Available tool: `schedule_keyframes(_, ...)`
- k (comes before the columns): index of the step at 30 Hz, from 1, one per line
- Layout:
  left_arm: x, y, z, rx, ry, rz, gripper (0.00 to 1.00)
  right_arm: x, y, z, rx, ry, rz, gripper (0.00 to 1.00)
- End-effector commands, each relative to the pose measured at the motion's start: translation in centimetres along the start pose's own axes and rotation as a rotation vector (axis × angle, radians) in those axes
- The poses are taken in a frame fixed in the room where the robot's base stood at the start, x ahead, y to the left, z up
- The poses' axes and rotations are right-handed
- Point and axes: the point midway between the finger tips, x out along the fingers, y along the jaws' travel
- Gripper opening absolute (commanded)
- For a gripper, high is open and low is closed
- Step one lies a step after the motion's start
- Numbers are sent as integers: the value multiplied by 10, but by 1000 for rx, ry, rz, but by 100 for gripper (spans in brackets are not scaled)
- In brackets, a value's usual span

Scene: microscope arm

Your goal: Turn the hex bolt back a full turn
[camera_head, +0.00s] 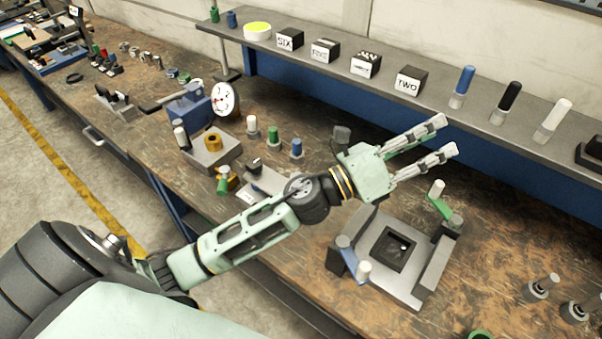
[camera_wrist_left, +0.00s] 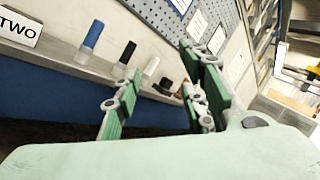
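My left gripper (camera_head: 446,136) reaches in from the left and points toward the back right, above the bench and near the shelf edge. Its two fingers are apart with nothing between them. In the left wrist view the green-padded fingers (camera_wrist_left: 160,95) are also spread and empty. Below and in front of the gripper stands a grey fixture (camera_head: 370,285) with a black square recess (camera_head: 397,248). A small pale part sits in the recess; I cannot tell whether it is the hex bolt. No hex bolt is clearly recognisable. My right gripper is not in view.
The fixture carries a blue lever (camera_head: 347,254) and a green lever (camera_head: 440,207). A raised shelf (camera_head: 415,103) holds labelled blocks and blue, black and white handles. A dial gauge (camera_head: 225,98) stands at the left. Bench (camera_head: 495,235) right of the fixture is mostly clear.

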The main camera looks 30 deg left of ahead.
Motion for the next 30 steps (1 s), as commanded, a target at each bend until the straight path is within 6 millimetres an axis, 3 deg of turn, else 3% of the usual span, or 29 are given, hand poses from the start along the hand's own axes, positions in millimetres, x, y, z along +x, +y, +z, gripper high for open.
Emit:
schedule_keyframes(3, 12, -31, -30, 410, 191, -233, 38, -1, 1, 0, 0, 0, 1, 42)
schedule_keyframes(6, 5, -36, -62, 739, 362, -423, 38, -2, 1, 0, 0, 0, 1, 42)
schedule_keyframes(10, -23, -8, -95, 1129, 609, -667, 38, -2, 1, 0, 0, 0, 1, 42)
schedule_keyframes(13, -55, 33, -102, 1384, 828, -853, 38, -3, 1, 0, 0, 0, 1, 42)
schedule_keyframes(17, -106, 100, -78, 1623, 1157, -1087, 38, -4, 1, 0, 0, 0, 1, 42)
schedule_keyframes(21, -160, 155, -21, 1712, 1508, -1296, 38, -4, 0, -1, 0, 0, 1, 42)
schedule_keyframes(25, -197, 180, 27, 1686, 1737, -1418, 38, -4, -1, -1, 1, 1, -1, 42)
schedule_keyframes(30, -218, 189, 53, 1640, 1857, -1482, 38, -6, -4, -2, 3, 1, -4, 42)
